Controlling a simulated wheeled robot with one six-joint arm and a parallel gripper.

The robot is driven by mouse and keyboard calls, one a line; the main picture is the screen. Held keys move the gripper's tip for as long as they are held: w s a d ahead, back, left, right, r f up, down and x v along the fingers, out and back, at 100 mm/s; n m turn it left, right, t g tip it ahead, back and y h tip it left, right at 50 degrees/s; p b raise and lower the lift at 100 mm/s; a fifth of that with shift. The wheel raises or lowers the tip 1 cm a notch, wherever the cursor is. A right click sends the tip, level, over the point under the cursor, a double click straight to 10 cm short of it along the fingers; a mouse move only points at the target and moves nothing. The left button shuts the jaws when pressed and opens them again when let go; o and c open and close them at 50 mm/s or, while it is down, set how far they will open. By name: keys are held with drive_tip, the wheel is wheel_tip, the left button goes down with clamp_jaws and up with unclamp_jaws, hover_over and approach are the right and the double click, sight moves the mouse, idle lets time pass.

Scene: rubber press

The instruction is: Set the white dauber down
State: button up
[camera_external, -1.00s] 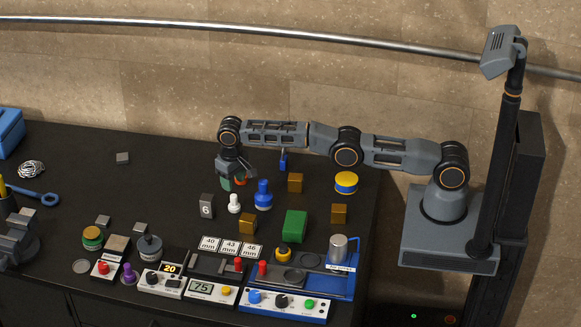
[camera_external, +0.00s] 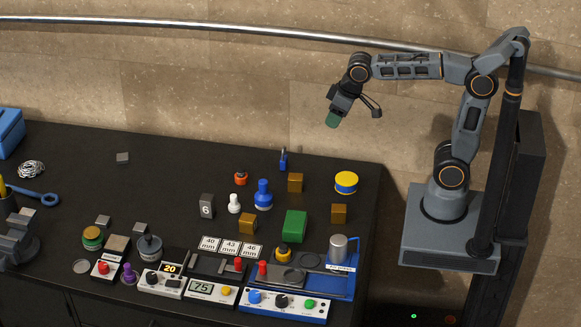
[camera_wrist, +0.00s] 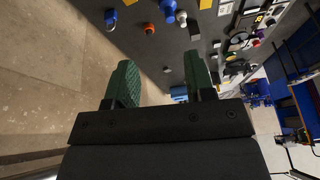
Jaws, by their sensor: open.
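The white dauber (camera_external: 234,203) stands upright on the black table, between a dark block marked 6 and a blue dauber (camera_external: 263,195). In the wrist view a small white-topped piece (camera_wrist: 181,18) beside the blue one looks like the same dauber. My gripper (camera_external: 333,119) is raised high above the back of the table, well apart from the dauber. In the wrist view its two green fingers (camera_wrist: 160,82) are spread with nothing between them.
An orange-red piece (camera_external: 240,178) stands behind the white dauber. Wooden blocks (camera_external: 247,223), a green block (camera_external: 295,226) and a yellow-topped tin (camera_external: 346,182) are to the right. Control boxes (camera_external: 212,291) line the front. The back left of the table is mostly clear.

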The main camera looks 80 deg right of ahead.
drive_tip(key=shift+o, duration=0.4)
drive_tip(key=s+f+n+t, duration=0.1)
drive_tip(key=s+f, duration=0.4)
drive_tip(key=s, duration=0.5)
drive_tip(key=shift+s+d, duration=0.3)
drive_tip(key=shift+s, duration=0.1)
drive_tip(key=shift+s+f, duration=0.3)
drive_tip(key=shift+f, duration=0.1)
